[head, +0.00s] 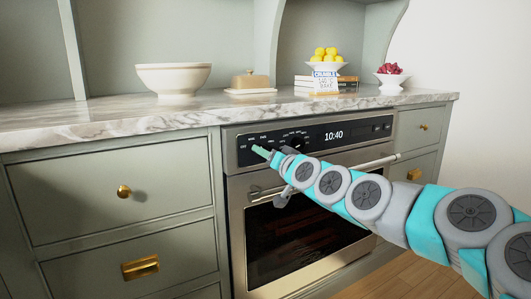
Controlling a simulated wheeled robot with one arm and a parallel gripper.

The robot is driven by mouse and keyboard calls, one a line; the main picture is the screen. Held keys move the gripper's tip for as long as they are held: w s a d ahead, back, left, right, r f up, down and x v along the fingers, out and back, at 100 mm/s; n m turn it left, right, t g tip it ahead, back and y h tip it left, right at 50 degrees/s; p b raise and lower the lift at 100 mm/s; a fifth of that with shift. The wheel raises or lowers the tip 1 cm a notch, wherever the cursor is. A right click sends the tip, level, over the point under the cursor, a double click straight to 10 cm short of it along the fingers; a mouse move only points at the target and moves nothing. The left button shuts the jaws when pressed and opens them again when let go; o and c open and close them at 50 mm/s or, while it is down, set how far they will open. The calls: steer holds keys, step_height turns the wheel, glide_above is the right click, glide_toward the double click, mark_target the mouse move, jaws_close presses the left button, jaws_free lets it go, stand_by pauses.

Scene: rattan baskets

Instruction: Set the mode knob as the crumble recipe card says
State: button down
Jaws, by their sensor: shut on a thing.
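The smaller lines below are too blurred to read surely. The oven control panel (360,132) has small white labels around its left end and around a dark knob (297,141) further right. My gripper (262,152) is at the left part of the panel, its teal fingertips over the left set of labels. It is shut on what appears to be the left knob, which the fingers hide. Its pointer and setting cannot be seen.
The oven door handle (375,162) runs below the panel, close under my arm. On the counter (120,117) are a cream bowl (173,78), a butter dish (250,82), a lemon bowl (326,66) and a bowl of red fruit (391,78). Drawers flank the oven.

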stand_by(0.3)
steer(key=shift+c, duration=2.1)
jaws_free()
steer(key=shift+s+d, duration=0.1)
steer(key=shift+s, duration=0.05)
steer(key=v, duration=0.7)
steer(key=shift+s+d, duration=0.2)
